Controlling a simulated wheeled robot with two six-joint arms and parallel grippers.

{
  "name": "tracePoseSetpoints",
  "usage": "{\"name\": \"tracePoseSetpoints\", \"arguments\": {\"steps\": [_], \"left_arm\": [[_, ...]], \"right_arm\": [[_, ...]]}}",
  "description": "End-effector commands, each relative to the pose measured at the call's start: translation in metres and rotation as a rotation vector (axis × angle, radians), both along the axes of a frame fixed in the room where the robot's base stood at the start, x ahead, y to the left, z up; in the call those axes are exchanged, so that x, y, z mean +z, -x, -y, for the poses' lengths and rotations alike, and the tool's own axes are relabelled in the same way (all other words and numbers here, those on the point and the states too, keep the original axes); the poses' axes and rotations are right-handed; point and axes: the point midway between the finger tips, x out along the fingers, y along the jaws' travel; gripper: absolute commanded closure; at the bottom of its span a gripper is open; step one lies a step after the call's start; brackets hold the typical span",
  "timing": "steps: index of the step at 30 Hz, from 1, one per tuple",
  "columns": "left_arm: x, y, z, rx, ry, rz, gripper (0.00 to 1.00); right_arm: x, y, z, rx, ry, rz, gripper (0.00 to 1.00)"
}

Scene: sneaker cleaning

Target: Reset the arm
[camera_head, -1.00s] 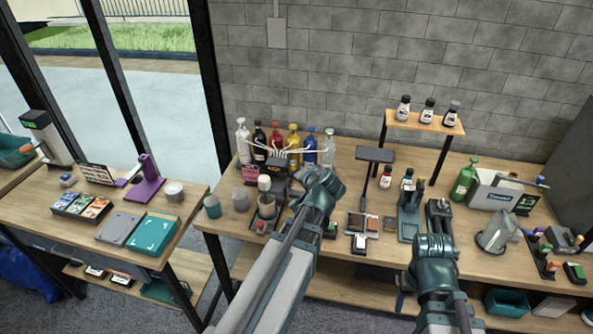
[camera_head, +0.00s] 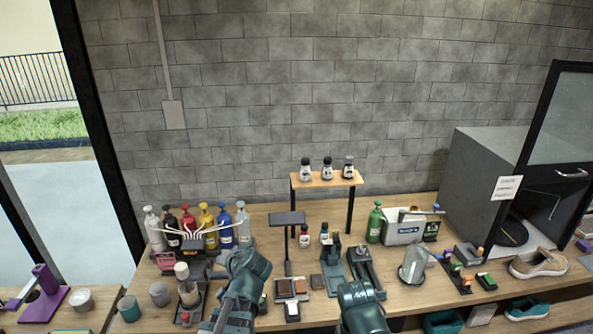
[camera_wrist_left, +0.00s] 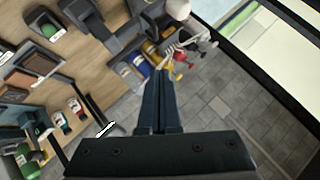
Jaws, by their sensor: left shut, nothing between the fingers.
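My left gripper (camera_wrist_left: 160,75) shows in the left wrist view with its two dark fingers together and nothing between them. Behind the fingertips are the coloured pump bottles (camera_wrist_left: 145,60) and the grey wall. In the head view my left arm comes in at the bottom, over the left part of the workbench (camera_head: 275,222), and hides its own fingers. My right arm comes in at the bottom centre.
Several pump bottles (camera_head: 224,225) stand at the bench's back left. A small wooden shelf (camera_head: 328,180) carries three bottles. A grey cabinet (camera_head: 475,180) and a sneaker (camera_head: 540,262) are at the right. Cups (camera_head: 129,308) stand near my left arm.

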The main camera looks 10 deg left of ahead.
Motion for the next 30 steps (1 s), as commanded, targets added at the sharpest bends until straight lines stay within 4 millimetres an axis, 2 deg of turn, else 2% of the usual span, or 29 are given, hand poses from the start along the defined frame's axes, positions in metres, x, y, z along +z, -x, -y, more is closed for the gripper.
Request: {"name": "tracePoseSetpoints", "arguments": {"steps": [2, 5, 10, 12, 16, 18, 22, 30], "left_arm": [[-0.016, 0.005, 0.018, -0.007, 0.038, -0.036, 1.0], [-0.05, 0.022, 0.058, -0.024, 0.128, -0.134, 1.0], [-0.107, 0.07, 0.145, -0.089, 0.305, -0.375, 1.0], [-0.123, 0.092, 0.178, -0.126, 0.365, -0.476, 1.0], [-0.142, 0.13, 0.224, -0.188, 0.447, -0.636, 1.0], [-0.147, 0.146, 0.241, -0.218, 0.477, -0.699, 1.0], [-0.15, 0.163, 0.259, -0.248, 0.506, -0.769, 1.0], [-0.15, 0.167, 0.262, -0.254, 0.513, -0.784, 1.0]], "right_arm": [[-0.007, 0.0, 0.0, 0.0, 0.0, 0.0, 0.37], [-0.019, 0.0, 0.0, 0.001, 0.0, 0.0, 0.37], [-0.038, 0.0, 0.0, 0.002, 0.0, 0.0, 0.37], [-0.044, 0.0, 0.0, 0.002, 0.001, 0.0, 0.37], [-0.053, 0.0, 0.0, 0.002, 0.001, 0.0, 0.37], [-0.056, 0.0, 0.0, 0.003, 0.001, 0.0, 0.37], [-0.058, 0.0, 0.0, 0.003, 0.001, 0.0, 0.37], [-0.057, 0.0, 0.0, 0.003, 0.001, 0.0, 0.37]]}}
